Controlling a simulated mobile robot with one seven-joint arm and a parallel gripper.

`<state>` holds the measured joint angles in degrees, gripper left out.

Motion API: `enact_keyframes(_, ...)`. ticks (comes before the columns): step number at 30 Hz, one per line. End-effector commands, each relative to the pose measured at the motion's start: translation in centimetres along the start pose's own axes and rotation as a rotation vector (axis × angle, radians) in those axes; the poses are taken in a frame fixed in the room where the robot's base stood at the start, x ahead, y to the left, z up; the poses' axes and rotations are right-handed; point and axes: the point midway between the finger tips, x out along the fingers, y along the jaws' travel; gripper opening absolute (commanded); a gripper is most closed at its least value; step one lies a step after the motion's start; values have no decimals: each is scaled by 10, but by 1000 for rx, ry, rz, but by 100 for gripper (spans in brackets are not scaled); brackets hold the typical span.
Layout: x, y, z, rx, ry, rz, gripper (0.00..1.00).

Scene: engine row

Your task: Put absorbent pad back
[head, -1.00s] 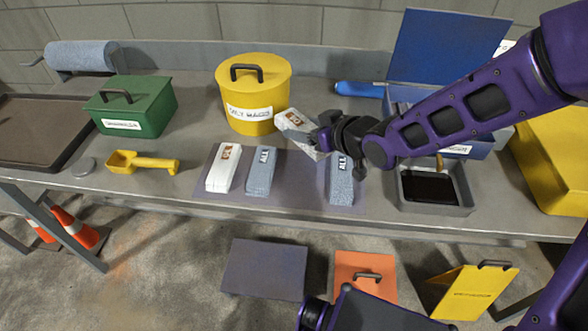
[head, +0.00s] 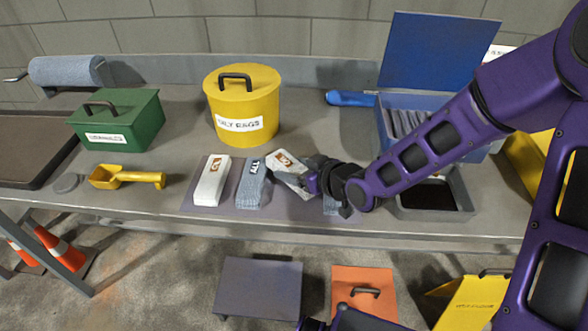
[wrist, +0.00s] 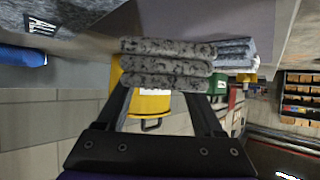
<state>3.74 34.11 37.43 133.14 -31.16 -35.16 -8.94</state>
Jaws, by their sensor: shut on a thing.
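In the wrist view the held pad (wrist: 167,63) shows as folded grey speckled layers between the fingers. On the mat, a white pad with an orange label (head: 211,182) lies at the left, and a grey-blue pad (head: 251,187) lies beside it, close to the held pad. Another grey-blue pad (head: 329,206) is mostly hidden behind my gripper. I cannot tell whether the held pad touches the mat.
A yellow lidded drum (head: 243,105) stands behind the mat. A green box (head: 118,122) and a yellow scoop (head: 125,178) are left. An open blue case (head: 408,118) and a tray of dark liquid (head: 428,195) are right. The bench front edge lies just before the mat.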

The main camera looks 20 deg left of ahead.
Motion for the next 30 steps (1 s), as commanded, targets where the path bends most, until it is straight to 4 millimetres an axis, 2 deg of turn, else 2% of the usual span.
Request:
enact_keyframes(13,6,0,10,0,0,0,7)
enact_keyframes(14,5,0,10,0,0,0,71)
enact_keyframes(18,5,0,9,0,0,0,96)
enact_keyframes(19,5,0,9,0,0,0,99)
enact_keyframes(30,4,0,6,0,0,0,99)
